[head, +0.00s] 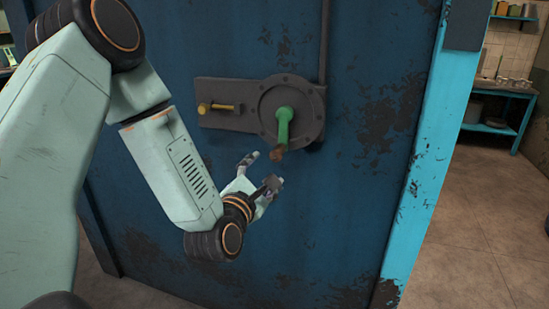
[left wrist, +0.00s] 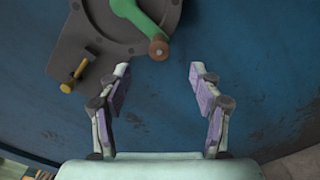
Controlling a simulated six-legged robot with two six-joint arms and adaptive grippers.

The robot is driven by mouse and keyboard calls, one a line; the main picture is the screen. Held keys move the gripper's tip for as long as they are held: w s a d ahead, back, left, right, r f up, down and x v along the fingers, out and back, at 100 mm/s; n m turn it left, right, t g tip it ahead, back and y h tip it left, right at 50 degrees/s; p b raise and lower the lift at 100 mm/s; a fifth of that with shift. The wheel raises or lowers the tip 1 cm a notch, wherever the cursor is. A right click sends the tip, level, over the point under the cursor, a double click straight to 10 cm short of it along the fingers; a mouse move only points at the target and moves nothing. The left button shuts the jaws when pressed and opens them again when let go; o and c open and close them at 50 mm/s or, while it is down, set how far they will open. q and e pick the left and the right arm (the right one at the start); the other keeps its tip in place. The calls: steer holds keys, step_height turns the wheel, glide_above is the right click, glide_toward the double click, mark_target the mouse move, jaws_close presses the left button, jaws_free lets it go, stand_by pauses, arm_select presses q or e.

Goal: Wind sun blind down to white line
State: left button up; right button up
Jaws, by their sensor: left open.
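A green crank (head: 284,124) with a brown knob (head: 278,153) sits on a round grey plate (head: 307,104) on a blue panel. The crank arm points down. In the left wrist view the crank (left wrist: 132,14) and its knob (left wrist: 158,49) are at the top, beyond the fingertips. My left gripper (head: 261,170) is open and empty, just below and left of the knob in the head view. Its two fingers are spread in the left wrist view (left wrist: 160,75), apart from the knob. The sun blind and a white line are not in view. My right gripper is not in view.
A yellow-handled latch (head: 217,107) juts out left of the crank, on the same grey plate. The blue panel (head: 370,60) is worn, with a light-blue edge post (head: 432,160).

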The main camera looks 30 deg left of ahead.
mark_target(275, 157)
arm_select(q)
steer(key=x, duration=0.3)
steer(key=shift+r, duration=0.15)
steer(key=x, duration=0.2)
steer(key=b+x, duration=0.1)
steer(key=x, duration=0.1)
steer(key=shift+a+f, duration=0.1)
steer(key=shift+f, duration=0.15)
steer(key=shift+b+x, duration=0.6)
steer(key=shift+x, duration=0.3)
steer(key=shift+w+a+r, duration=0.1)
steer(key=shift+w+a, duration=0.05)
steer(key=shift+w, duration=0.55)
steer(key=shift+s+r, duration=0.1)
steer(key=shift+s, duration=0.05)
steer(key=shift+c, duration=0.4)
steer(key=c, duration=0.5)
jaws_close()
